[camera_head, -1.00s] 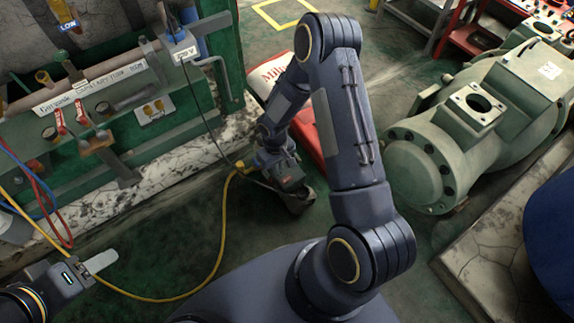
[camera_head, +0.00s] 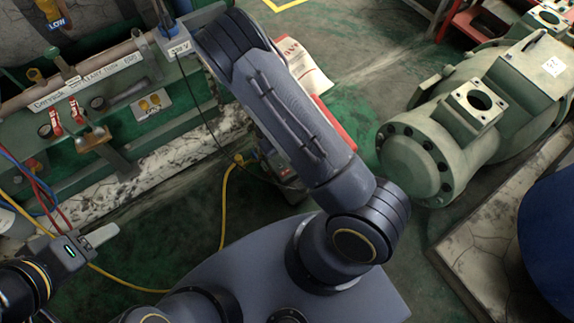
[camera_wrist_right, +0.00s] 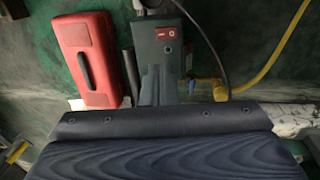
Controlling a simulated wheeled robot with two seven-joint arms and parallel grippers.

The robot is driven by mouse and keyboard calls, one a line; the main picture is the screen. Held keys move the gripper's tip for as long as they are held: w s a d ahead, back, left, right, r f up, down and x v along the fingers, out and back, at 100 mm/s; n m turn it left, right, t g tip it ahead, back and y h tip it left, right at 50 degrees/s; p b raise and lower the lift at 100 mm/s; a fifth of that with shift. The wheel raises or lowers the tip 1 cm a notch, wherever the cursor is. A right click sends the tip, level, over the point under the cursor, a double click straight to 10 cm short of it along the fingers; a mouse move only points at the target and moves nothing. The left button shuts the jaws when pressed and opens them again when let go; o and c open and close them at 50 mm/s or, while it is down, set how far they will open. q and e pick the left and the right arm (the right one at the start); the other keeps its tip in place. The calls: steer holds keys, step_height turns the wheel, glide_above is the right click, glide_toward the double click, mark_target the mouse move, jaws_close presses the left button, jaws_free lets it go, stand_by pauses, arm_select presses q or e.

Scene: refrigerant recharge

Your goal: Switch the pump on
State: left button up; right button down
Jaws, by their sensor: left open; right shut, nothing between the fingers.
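The pump (camera_wrist_right: 160,70) is a grey-green unit near the top middle of the right wrist view. On it is a red switch (camera_wrist_right: 166,32) with white markings, and nothing touches it in that view. In the head view my right arm largely covers the pump (camera_head: 277,160); only its edge shows on the floor. My right gripper's fingers show in neither view; a broad dark blue surface fills the bottom of the wrist view. My left gripper (camera_head: 100,236) is open and empty at the lower left, well away from the pump.
A red case (camera_wrist_right: 86,60) lies left of the pump. A yellow hose (camera_wrist_right: 265,70) and a dark cable run to its right. A green rack with valves (camera_head: 75,110) stands at the left. A large green compressor (camera_head: 450,140) is at the right.

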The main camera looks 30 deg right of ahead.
mark_target(288, 171)
steer(key=f+b, duration=0.2)
steer(key=f, duration=0.2)
steer(key=d+f+b, duration=0.1)
steer(key=f, duration=0.4)
steer(key=d+f+b, duration=0.1)
steer(key=f+b, duration=0.1)
steer(key=f, duration=0.3)
steer(key=shift+w+b, duration=0.1)
steer(key=shift+b, duration=0.25)
steer(key=shift+d+f+y+b, duration=0.1)
steer(key=shift+f+y+b, duration=0.25)
steer(key=shift+b, duration=0.2)
steer(key=shift+r, duration=0.15)
